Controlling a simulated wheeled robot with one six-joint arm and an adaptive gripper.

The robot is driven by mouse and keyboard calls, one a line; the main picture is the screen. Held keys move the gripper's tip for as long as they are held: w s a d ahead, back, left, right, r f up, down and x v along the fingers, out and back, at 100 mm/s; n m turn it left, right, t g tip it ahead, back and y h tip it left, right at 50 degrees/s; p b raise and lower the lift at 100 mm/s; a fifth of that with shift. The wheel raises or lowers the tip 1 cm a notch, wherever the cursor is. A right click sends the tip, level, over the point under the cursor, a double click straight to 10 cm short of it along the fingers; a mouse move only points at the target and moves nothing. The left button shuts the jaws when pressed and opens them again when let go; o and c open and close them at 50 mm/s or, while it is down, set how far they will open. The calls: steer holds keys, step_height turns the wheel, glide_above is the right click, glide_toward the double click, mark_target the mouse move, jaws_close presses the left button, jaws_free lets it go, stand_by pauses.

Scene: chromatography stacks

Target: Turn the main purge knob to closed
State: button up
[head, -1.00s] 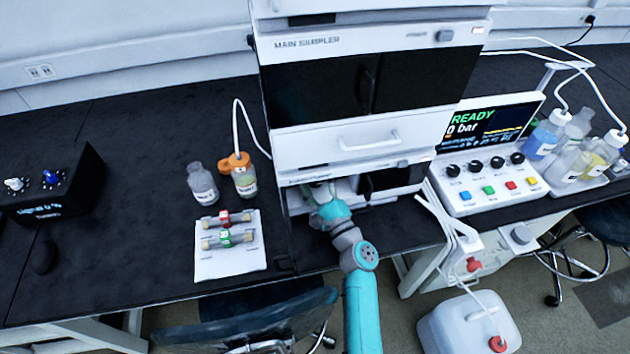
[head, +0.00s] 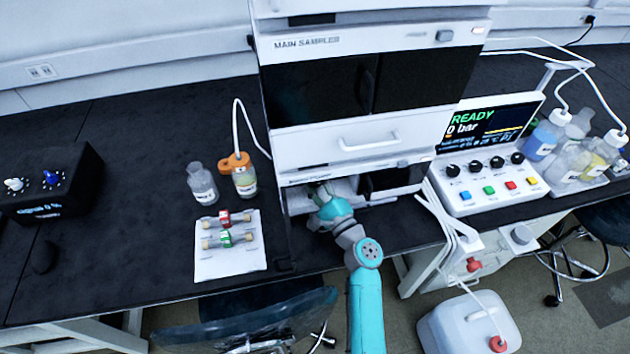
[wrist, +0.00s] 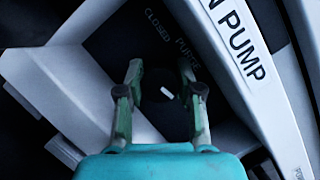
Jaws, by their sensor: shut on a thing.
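The main purge knob (wrist: 158,88) is a dark round knob with a short white mark, on the dark recessed panel of the main pump. The mark slants from upper left to lower right. The words CLOSED (wrist: 157,26) and PURGE (wrist: 187,52) are printed above the knob on the panel. My gripper (wrist: 160,90) has one finger on each side of the knob and is shut on it. In the head view my gripper (head: 322,190) reaches into the lowest unit of the stack, and the knob cannot be made out there.
The white MAIN PUMP front edge (wrist: 235,40) runs close on the right of my gripper. The main sampler (head: 320,43) stands above.

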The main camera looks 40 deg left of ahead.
steer(key=n+g+h, duration=0.1)
steer(key=n+g, duration=0.1)
steer(key=n, duration=0.2)
steer(key=shift+n, duration=0.4)
steer(key=n+h, duration=0.1)
steer(key=n, duration=0.2)
steer(key=shift+n, duration=0.3)
steer(key=n+h, duration=0.1)
steer(key=n, duration=0.2)
steer(key=shift+f+h, duration=0.1)
steer(key=shift+h, duration=0.3)
steer(key=shift+n+h, duration=0.8)
steer(key=shift+n, duration=0.7)
steer(key=shift+f, duration=0.1)
steer(key=o, duration=1.2)
steer(key=shift+c, duration=0.2)
